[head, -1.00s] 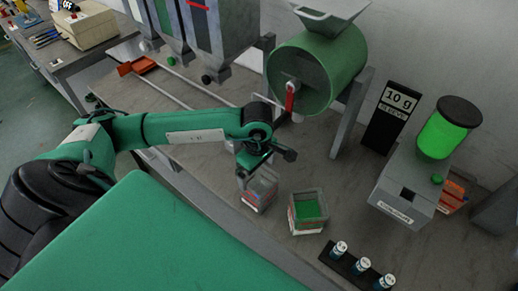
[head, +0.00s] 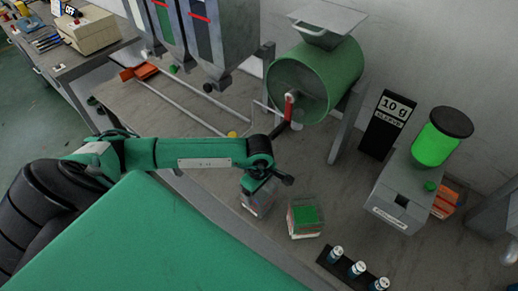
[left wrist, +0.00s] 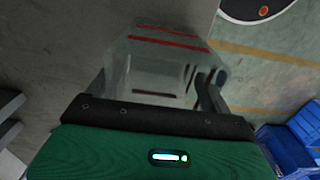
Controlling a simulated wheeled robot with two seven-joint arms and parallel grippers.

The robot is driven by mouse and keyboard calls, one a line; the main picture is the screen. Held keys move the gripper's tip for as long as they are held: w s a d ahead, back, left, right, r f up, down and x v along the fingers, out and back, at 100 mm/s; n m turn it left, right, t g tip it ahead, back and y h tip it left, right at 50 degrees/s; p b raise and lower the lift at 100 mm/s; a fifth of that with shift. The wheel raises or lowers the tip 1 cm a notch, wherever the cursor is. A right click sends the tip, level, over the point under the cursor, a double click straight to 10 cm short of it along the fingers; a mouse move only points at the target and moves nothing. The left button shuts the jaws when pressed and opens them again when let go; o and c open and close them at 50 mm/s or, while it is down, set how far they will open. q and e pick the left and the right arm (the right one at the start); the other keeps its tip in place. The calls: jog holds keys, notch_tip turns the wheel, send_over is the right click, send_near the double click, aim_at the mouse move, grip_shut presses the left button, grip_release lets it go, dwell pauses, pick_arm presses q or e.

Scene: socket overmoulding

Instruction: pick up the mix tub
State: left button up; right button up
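The clear tub with red lines, which I take to be the mix tub (head: 254,208), stands on the bench in the head view, left of a tub with green contents (head: 304,219). My left gripper (head: 257,191) is right over it, pointing down, and hides part of its top. In the left wrist view the clear tub (left wrist: 160,62) lies ahead, between the two spread fingers of the left gripper (left wrist: 152,90). The fingers look apart, one at each side of the tub; whether they touch its walls is not clear. My right gripper is not in view.
The green drum mixer (head: 318,78) stands behind the tubs, with hoppers (head: 215,40) to its left. A dispenser (head: 400,195) stands to the right. A black rack of small bottles (head: 353,268) lies in front.

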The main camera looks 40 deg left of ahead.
pick_arm(q)
jog(key=c, duration=0.3)
jog(key=shift+r, duration=0.1)
